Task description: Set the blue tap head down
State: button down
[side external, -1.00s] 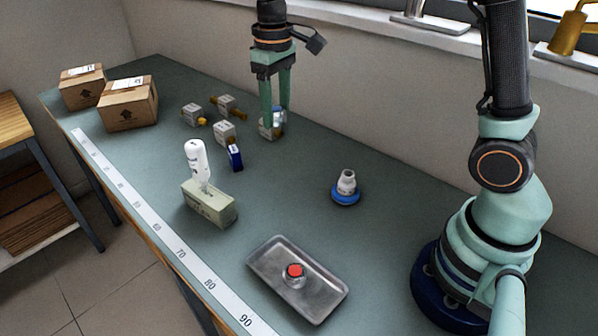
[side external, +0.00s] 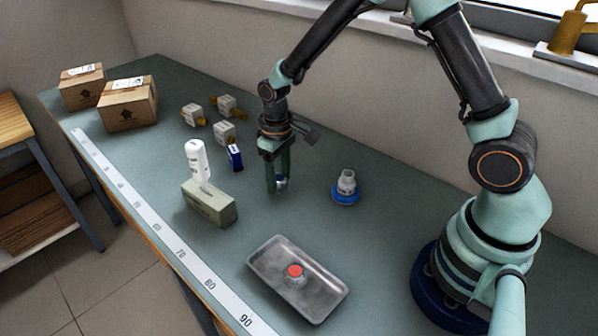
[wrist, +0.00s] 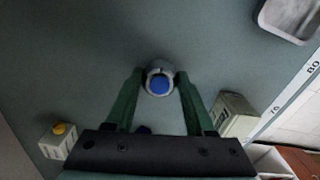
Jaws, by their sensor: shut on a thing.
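My gripper (side external: 277,190) is shut on the blue tap head and points straight down over the middle of the bench. In the side view the blue tap head (side external: 282,183) shows only as a small bright bit between the fingers. In the wrist view the blue tap head (wrist: 158,85) shows its round blue top inside a metal ring, with a finger on each side. I cannot tell whether it touches the bench. A metal tray (side external: 262,262) at the front holds a red-topped tap head (side external: 295,272).
A white fitting on a blue base (side external: 346,188) stands right of my gripper. Several boxed brass fittings (side external: 224,132) and cartons (side external: 128,105) are behind. Bench between gripper and tray is clear.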

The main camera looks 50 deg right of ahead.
aim_at(279, 179)
jog(key=shift+f, duration=1.25)
jog(key=shift+f, duration=0.15)
jog(key=shift+c, duration=1.3)
grip_release()
notch_tip(279, 179, up, 13)
jog(key=s+d+r+m+t, duration=0.1)
jog(key=s+d+r+t, duration=0.1)
jog(key=s+r, duration=0.4)
jog(key=s+d+r+t, duration=0.2)
jog(key=s+r+t, duration=0.1)
jog(key=s+r, duration=0.2)
jog(key=shift+s+r+m+t, duration=0.3)
jog(key=shift+s+r+m, duration=0.1)
jog(key=shift+s, duration=0.75)
